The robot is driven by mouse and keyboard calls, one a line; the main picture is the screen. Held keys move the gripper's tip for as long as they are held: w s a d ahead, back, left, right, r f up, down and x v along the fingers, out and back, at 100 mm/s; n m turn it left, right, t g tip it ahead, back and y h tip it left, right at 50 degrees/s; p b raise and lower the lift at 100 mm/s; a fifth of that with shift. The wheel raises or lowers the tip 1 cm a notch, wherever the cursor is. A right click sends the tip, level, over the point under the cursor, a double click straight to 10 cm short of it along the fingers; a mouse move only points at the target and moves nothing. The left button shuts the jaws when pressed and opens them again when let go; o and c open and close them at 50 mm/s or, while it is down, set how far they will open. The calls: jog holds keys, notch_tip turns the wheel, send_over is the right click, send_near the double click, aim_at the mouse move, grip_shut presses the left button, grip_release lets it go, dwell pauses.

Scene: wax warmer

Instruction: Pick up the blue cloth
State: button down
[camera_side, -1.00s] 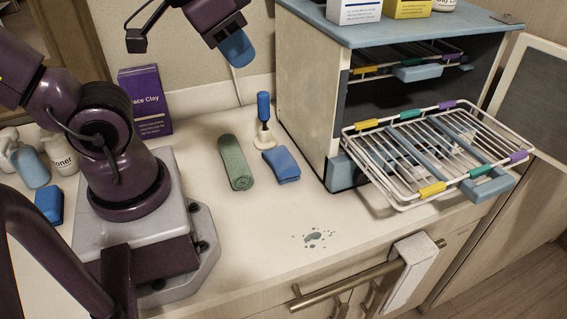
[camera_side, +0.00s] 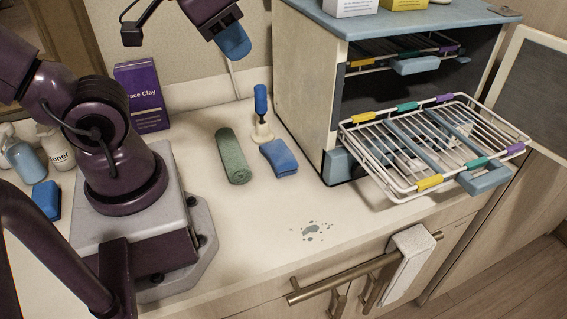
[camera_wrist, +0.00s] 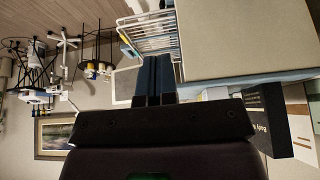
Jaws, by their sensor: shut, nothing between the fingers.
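The blue cloth (camera_side: 279,159) lies folded on the pale counter in the side view, right of a rolled green towel (camera_side: 232,156) and left of the warmer cabinet. My gripper (camera_side: 235,44) is high above the counter near the back wall, above and left of the cloth in the picture, well apart from it. Its blue fingers are together and empty; they also show closed in the wrist view (camera_wrist: 153,78). The cloth does not show in the wrist view.
A blue-handled tool (camera_side: 261,108) stands upright just behind the cloth. The cabinet (camera_side: 304,100) has a wire rack (camera_side: 430,183) pulled out on the right. A wet stain (camera_side: 311,230) marks the otherwise clear front counter. A purple box (camera_side: 142,97) stands at the back left.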

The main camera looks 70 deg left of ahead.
jog(key=c, duration=1.8)
grip_release()
jog(key=shift+c, duration=0.2)
jog(key=o, duration=1.7)
